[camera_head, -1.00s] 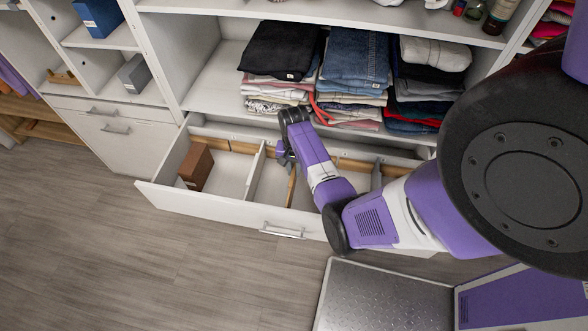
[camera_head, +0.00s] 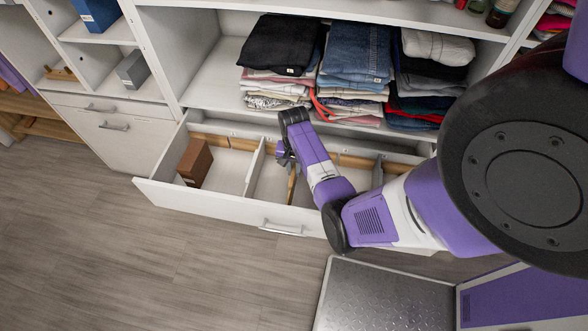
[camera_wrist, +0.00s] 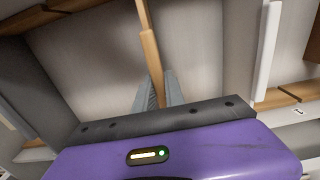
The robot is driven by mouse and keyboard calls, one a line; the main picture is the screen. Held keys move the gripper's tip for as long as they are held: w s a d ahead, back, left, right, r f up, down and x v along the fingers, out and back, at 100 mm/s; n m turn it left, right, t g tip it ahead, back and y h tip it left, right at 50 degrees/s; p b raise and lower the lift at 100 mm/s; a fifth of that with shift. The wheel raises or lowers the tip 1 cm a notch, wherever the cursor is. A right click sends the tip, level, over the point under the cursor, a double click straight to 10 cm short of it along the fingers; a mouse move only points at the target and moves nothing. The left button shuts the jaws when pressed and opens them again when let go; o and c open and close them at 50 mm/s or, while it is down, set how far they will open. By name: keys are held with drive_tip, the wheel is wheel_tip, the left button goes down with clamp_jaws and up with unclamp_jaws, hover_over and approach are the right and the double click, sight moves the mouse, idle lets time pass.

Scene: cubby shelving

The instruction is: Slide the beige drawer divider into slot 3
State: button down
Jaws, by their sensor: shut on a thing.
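The beige divider (camera_head: 292,187) is a thin tan board inside the open white drawer (camera_head: 215,207). It stands on edge and runs front to back. In the wrist view the divider (camera_wrist: 150,48) runs from between my fingers to the top of the picture. My gripper (camera_head: 285,158) is low over the drawer's back part; in the wrist view its grey fingers (camera_wrist: 159,92) are shut on the divider. A wooden slotted rail (camera_head: 235,144) lines the drawer's back wall. My wrist hides the rail near the divider, so I cannot tell whether its end sits in a slot.
A white divider (camera_head: 255,168) stands left of the beige one, and a grey divider (camera_head: 377,172) stands to the right. A brown box (camera_head: 195,162) sits in the left compartment. Folded clothes (camera_head: 352,70) fill the shelf above the drawer. Bare floor lies in front.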

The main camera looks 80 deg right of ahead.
drive_tip(key=shift+f+b, duration=0.5)
drive_tip(key=shift+f, duration=0.3)
drive_tip(key=c, duration=1.3)
unclamp_jaws()
drive_tip(key=shift+r, duration=3.95)
